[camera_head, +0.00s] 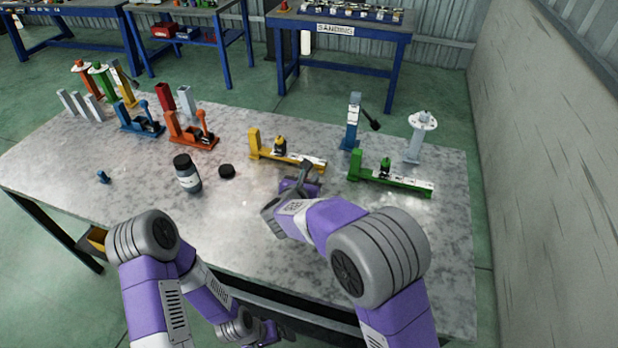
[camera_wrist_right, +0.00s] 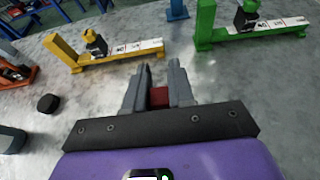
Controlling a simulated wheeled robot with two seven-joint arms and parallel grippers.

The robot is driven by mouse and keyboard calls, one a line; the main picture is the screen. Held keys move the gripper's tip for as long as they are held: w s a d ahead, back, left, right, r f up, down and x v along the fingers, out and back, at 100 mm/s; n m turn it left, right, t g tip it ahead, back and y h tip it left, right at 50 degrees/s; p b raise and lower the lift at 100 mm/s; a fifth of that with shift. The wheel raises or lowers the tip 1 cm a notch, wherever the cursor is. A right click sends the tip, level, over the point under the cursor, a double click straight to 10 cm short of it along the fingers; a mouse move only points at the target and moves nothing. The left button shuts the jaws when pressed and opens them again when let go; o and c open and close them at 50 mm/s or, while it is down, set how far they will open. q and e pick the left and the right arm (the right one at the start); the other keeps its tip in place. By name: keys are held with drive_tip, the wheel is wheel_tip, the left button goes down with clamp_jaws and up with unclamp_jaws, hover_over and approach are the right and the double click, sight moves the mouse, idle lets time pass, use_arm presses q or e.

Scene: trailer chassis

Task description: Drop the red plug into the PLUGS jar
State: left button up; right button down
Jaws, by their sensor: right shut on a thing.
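My right gripper (camera_head: 304,172) is over the middle of the table, in front of the yellow fixture. In the wrist view its fingers (camera_wrist_right: 158,82) are shut on a small red plug (camera_wrist_right: 159,97), seen between them. The plug is hidden in the head view. A dark jar with a pale label band (camera_head: 188,176) stands upright on the table, left of the right gripper. Its lettering is too small to read, and I cannot tell whether its mouth is open. Part of the jar (camera_wrist_right: 10,139) shows at the wrist view's left edge. My left gripper (camera_head: 266,334) hangs low at the bottom; its jaws are unclear.
A black disc (camera_head: 227,171) lies right of the jar. Yellow (camera_head: 285,157) and green (camera_head: 390,180) fixtures stand behind and right. Orange (camera_head: 190,135) and blue (camera_head: 138,122) clamps stand at the back left. A small blue piece (camera_head: 103,177) lies at left. The front of the table is clear.

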drive_tip(key=c, duration=0.9)
unclamp_jaws()
wheel_tip(320, 180, up, 7)
drive_tip(key=p, duration=0.3)
